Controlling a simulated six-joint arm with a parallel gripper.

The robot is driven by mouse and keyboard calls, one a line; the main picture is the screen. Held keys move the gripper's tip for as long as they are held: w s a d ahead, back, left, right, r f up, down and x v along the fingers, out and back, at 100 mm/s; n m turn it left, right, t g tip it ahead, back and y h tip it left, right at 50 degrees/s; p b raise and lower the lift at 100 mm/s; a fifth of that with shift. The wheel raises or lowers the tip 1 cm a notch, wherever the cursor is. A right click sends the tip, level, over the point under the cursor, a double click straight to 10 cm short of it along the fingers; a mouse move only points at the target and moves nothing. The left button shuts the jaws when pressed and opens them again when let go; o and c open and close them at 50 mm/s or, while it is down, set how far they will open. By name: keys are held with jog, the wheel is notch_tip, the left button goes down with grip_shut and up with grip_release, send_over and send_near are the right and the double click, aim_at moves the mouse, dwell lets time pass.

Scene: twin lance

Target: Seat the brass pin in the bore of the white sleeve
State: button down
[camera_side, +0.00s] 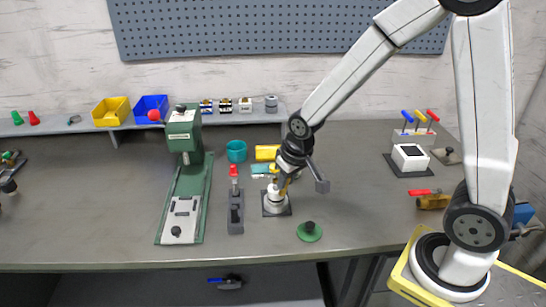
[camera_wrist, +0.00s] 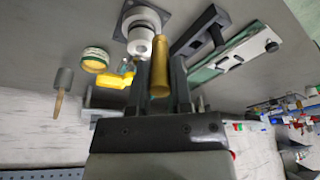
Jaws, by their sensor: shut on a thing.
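The white sleeve (camera_side: 275,200) stands upright on a dark square base in the middle of the bench. In the wrist view the sleeve (camera_wrist: 139,42) shows at the top, with its round opening partly visible. My gripper (camera_wrist: 161,92) is shut on the brass pin (camera_wrist: 160,68), a plain gold cylinder. The pin's far end lies just right of the sleeve in the wrist view. In the side view my gripper (camera_side: 282,184) is right above the sleeve, and its fingers hide most of the pin. I cannot tell whether pin and sleeve touch.
A green press (camera_side: 184,180) and a grey fixture with a red knob (camera_side: 235,205) stand to the left. A green disc (camera_side: 309,231) lies front right. A teal cup (camera_side: 236,151) and a yellow block (camera_side: 266,153) sit behind. The bench front is mostly clear.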

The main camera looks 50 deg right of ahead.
jog(key=s+d+r+m+g, duration=0.3)
jog(key=s+r+m, duration=0.2)
jog(key=s, duration=0.2)
jog(key=shift+d+r, duration=0.15)
jog(key=shift+w, duration=0.1)
send_over(276, 182)
jog(key=s+a, duration=0.1)
jog(key=s, duration=0.1)
jog(key=shift+w+a+f, duration=0.1)
jog(key=shift+f, duration=2.25)
jog(key=shift+w+a+f, duration=0.1)
jog(key=shift+f, duration=2.2)
jog(key=shift+w+f, duration=0.25)
jog(key=shift+f, duration=1.6)
